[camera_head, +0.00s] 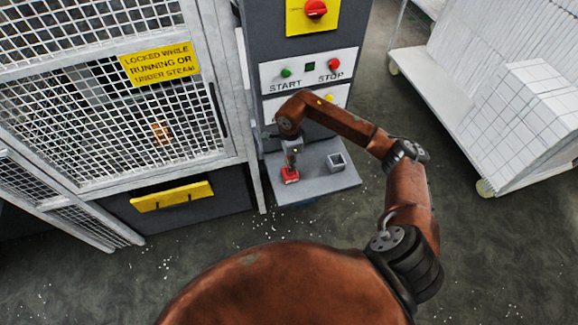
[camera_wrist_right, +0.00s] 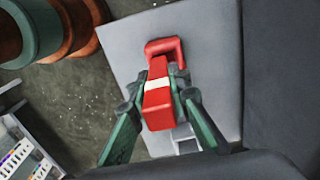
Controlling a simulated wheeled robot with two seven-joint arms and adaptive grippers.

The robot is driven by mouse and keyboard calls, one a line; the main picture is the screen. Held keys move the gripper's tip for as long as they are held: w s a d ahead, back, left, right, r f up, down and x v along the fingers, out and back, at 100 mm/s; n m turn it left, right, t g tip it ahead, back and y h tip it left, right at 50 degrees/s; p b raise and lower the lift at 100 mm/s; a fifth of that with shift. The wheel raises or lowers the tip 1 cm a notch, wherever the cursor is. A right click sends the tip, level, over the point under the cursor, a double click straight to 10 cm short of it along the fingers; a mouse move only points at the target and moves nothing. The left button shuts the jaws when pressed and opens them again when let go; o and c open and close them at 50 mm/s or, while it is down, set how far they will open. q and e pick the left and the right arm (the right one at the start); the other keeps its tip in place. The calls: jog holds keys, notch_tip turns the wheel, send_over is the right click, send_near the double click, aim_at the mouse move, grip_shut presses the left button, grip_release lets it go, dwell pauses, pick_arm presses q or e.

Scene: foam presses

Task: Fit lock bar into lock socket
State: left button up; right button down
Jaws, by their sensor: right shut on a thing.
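The lock bar (camera_head: 290,176) is a red piece at the left part of a small grey shelf. In the right wrist view it is a red block with a white band (camera_wrist_right: 158,105) and a bent red end. My right gripper (camera_head: 291,160) is above it, its two green fingers (camera_wrist_right: 160,88) shut on the block's sides. Whether the bar touches the shelf I cannot tell. The lock socket (camera_head: 336,161) is a small square grey frame with an open top, to the right of the bar. In the wrist view the socket (camera_wrist_right: 186,143) is partly hidden behind the gripper. My left gripper is not in view.
The shelf (camera_head: 315,187) juts from a dark control cabinet with START and STOP buttons (camera_head: 310,67). A white cart with foam blocks (camera_head: 500,90) stands right.

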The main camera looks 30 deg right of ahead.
jog(key=f, duration=0.2)
jog(key=w+f+b, duration=0.1)
jog(key=f, duration=0.1)
jog(key=shift+d+f, duration=0.15)
jog(key=shift+f, duration=0.1)
jog(key=shift+w+d+f, duration=0.1)
jog(key=shift+f, duration=0.05)
jog(key=shift+s+r, duration=0.2)
jog(key=shift+r, duration=0.05)
jog(key=shift+w+f+b, duration=0.1)
jog(key=shift+f+b, duration=0.15)
jog(key=shift+b, duration=0.1)
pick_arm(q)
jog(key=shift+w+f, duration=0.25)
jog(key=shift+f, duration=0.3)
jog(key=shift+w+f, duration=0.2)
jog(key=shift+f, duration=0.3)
pick_arm(e)
jog(key=c, duration=1.8)
grip_release()
